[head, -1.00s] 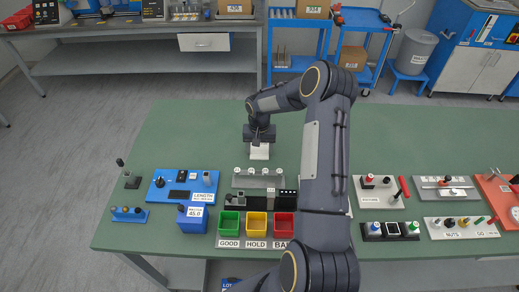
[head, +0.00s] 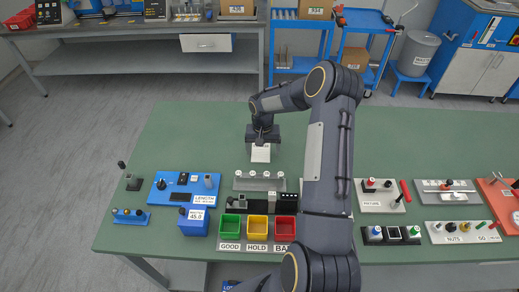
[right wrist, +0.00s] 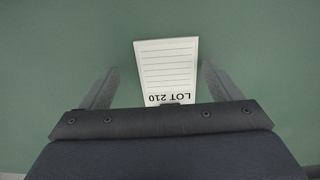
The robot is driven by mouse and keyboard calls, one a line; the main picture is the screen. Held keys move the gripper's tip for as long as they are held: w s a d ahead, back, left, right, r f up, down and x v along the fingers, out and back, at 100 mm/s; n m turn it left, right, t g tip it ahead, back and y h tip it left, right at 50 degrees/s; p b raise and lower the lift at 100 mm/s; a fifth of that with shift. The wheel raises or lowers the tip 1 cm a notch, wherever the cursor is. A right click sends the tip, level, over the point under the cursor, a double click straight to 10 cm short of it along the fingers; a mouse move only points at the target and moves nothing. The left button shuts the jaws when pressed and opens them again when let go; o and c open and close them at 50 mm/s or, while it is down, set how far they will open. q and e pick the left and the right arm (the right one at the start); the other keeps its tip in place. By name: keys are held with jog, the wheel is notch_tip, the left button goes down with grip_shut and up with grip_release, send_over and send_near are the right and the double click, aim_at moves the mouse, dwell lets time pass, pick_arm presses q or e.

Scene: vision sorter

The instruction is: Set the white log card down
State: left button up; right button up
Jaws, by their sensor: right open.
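The white log card (head: 260,153) lies on the green table, behind the grey rack of small pegs. In the right wrist view the card (right wrist: 167,70) shows ruled lines and the print LOT 210. My right gripper (head: 263,138) is just above and behind the card in the head view. In the right wrist view its two fingers (right wrist: 158,88) are spread wide, one on each side of the card, with green gaps between card and fingers. The near edge of the card is partly hidden by the gripper body. My left gripper is not in view.
Green, yellow and red bins (head: 257,228) stand at the front edge. A blue length gauge (head: 185,186) is at left, and a grey peg rack (head: 259,181) lies in front of the card. The table (head: 190,130) is clear left of the card.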

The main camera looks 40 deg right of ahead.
notch_tip(320, 180, up, 10)
jog(key=b, duration=0.2)
notch_tip(320, 180, up, 7)
jog(key=n+t, duration=0.1)
send_over(261, 155)
jog(key=s+a, duration=0.3)
jog(key=a, duration=0.1)
jog(key=s+a+r+n+t+y, duration=0.1)
jog(key=s+a+r+n+t, duration=0.1)
jog(key=s+a+r, duration=0.55)
jog(key=s+a+f+n+t+y, duration=0.1)
jog(key=s+a, duration=0.4)
jog(key=s, duration=0.3)
jog(key=s+a+f+n+t+y, duration=0.1)
jog(key=s+a+n, duration=0.1)
jog(key=s+a, duration=0.3)
jog(key=s, duration=0.3)
jog(key=shift+s+a+t+y, duration=0.35)
jog(key=shift+s+t+y, duration=0.05)
